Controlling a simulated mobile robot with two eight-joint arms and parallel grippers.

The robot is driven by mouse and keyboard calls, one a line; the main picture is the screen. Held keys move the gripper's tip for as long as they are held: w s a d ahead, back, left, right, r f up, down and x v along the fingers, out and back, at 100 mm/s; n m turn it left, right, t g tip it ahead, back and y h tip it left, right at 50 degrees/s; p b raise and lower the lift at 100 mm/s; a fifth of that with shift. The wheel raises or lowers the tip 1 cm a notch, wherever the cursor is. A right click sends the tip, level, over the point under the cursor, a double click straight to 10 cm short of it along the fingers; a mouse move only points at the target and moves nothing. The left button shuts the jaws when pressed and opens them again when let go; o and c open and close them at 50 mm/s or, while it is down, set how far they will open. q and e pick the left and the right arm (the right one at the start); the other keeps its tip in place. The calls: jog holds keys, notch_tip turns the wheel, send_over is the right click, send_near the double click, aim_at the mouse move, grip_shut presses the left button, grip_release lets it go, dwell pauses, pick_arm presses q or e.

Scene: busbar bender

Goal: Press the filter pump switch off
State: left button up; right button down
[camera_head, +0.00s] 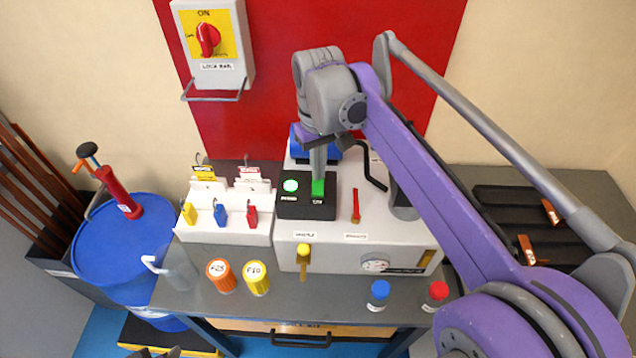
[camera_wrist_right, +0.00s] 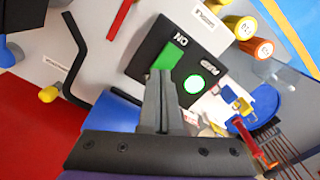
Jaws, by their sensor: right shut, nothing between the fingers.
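The filter pump switch appears to be the green rocker (camera_head: 318,188) on a black box (camera_head: 290,208) on top of the grey machine. In the right wrist view the green rocker (camera_wrist_right: 171,55) has an "ON" label beside it. A lit green lamp (camera_head: 291,186) sits left of the rocker. My right gripper (camera_head: 318,174) is shut and empty, pointing down. Its fingertips (camera_wrist_right: 160,74) are at the rocker's edge and partly cover it; I cannot tell whether they touch. Grey tips at the bottom edge of the head view may be my left gripper (camera_head: 155,352), mostly cut off.
A red-handled lever (camera_head: 355,206) stands right of the black box. A white rack with coloured padlocks (camera_head: 221,215) is to its left. Orange (camera_head: 221,275) and yellow (camera_head: 256,278) containers stand in front. A blue drum (camera_head: 120,240) is at the far left.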

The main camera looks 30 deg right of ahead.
pick_arm(q)
jog(key=shift+s+f, duration=0.1)
jog(key=shift+f, duration=0.25)
pick_arm(e)
jog(key=shift+f, duration=0.55)
pick_arm(q)
jog(key=shift+r, duration=0.1)
pick_arm(e)
jog(key=shift+r, duration=0.1)
jog(key=shift+r+p, duration=0.4)
jog(key=shift+r, duration=0.5)
jog(key=shift+w+r+p, duration=0.1)
jog(key=shift+r+p, duration=1.4)
jog(key=shift+r, duration=1.05)
pick_arm(q)
notch_tip(320, 180, up, 6)
jog(key=w, duration=0.2)
jog(key=shift+w+f, duration=0.15)
jog(key=shift+f, duration=0.05)
